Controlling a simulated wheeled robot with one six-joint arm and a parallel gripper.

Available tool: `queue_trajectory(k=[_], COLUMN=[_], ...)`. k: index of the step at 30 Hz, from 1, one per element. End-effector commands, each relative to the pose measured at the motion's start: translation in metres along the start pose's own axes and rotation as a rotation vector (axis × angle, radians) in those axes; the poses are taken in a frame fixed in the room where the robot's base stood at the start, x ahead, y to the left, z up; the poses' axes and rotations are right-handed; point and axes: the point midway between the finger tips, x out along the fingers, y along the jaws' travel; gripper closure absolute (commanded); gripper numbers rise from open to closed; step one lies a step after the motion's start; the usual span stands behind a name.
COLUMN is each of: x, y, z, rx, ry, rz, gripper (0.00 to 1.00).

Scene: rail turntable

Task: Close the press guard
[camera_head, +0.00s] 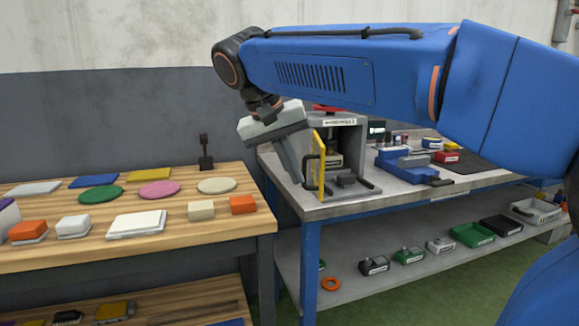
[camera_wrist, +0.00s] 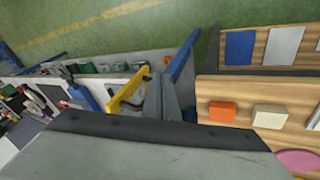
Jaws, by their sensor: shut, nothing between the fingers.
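The press (camera_head: 345,132) is a grey housing with a labelled top, standing at the left end of the grey bench. Its yellow guard (camera_head: 319,158) stands open at the left side of the press opening, seen nearly edge-on, with a black handle (camera_head: 308,168) on its left. My gripper (camera_head: 297,181) points down just left of the guard and handle, shut and empty. In the wrist view, the yellow guard (camera_wrist: 122,97) lies just left of my gripper fingers (camera_wrist: 160,80). Whether they touch I cannot tell.
A wooden table (camera_head: 262,222) with coloured blocks and discs stands to the left, with a narrow gap before the bench (camera_head: 385,203). A blue vise (camera_head: 405,168) sits right of the press. Several small bins lie on the lower shelf (camera_head: 400,280).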

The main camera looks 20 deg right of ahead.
Motion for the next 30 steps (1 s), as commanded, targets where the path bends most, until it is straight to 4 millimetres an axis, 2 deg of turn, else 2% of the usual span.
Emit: queue_trajectory(k=[3,9,15,20,23,30], x=[-0.032,-0.078,-0.099,-0.096,-0.084,-0.043], y=[-0.023,-0.054,-0.069,-0.069,-0.066,-0.057], z=[-0.02,-0.038,-0.043,-0.043,-0.044,-0.045], rx=[0.061,0.178,0.244,0.255,0.255,0.254], ry=[0.015,0.044,0.064,0.066,0.065,0.063], rz=[0.061,0.149,0.192,0.198,0.199,0.199], gripper=[1.0,1.0,1.0,1.0,1.0,1.0])
